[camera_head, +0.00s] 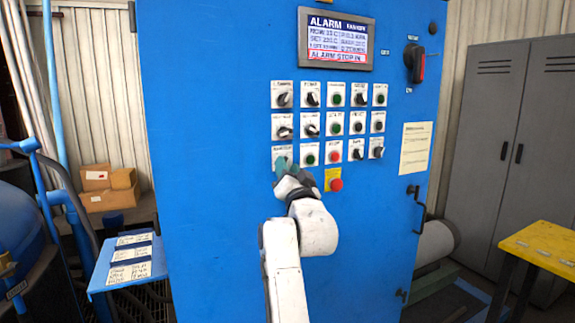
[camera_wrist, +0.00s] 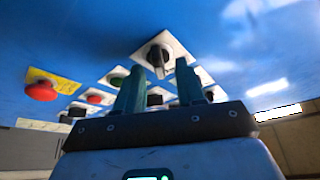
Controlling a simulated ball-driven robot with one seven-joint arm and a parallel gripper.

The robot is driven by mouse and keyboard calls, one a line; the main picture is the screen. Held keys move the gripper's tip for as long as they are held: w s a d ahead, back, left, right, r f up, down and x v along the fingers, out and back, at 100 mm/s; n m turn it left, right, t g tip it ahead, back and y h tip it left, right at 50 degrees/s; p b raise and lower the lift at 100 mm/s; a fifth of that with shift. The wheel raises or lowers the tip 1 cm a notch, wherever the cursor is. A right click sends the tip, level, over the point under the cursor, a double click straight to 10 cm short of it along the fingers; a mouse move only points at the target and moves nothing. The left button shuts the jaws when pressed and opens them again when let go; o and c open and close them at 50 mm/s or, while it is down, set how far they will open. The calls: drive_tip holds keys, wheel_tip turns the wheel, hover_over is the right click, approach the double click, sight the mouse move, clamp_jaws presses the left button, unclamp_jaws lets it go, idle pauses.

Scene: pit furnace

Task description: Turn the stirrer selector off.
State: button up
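A blue control cabinet carries rows of selectors and buttons. My gripper (camera_head: 284,164) is at the lower left plate (camera_head: 279,151) of the panel and hides its knob in the head view. In the wrist view, a black selector knob (camera_wrist: 158,57) on a white plate lies between the two teal fingertips of my gripper (camera_wrist: 160,68). The fingers are apart, with a gap visible on both sides of the knob; I cannot tell whether either touches it. The plate labels are too small to read, so I cannot tell which is the stirrer selector.
A red emergency button (camera_head: 336,184) on a yellow plate sits just right of my gripper. A green button (camera_head: 310,159) is close beside it. An alarm screen (camera_head: 337,40) reads "ALARM STOP". A yellow table (camera_head: 545,244) stands at right, a blue shelf (camera_head: 126,262) at left.

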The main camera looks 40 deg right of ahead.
drive_tip(key=shift+w+d+r, duration=0.15)
drive_tip(key=shift+w+d, duration=0.1)
drive_tip(key=shift+w, duration=0.1)
clamp_jaws()
idle(0.3)
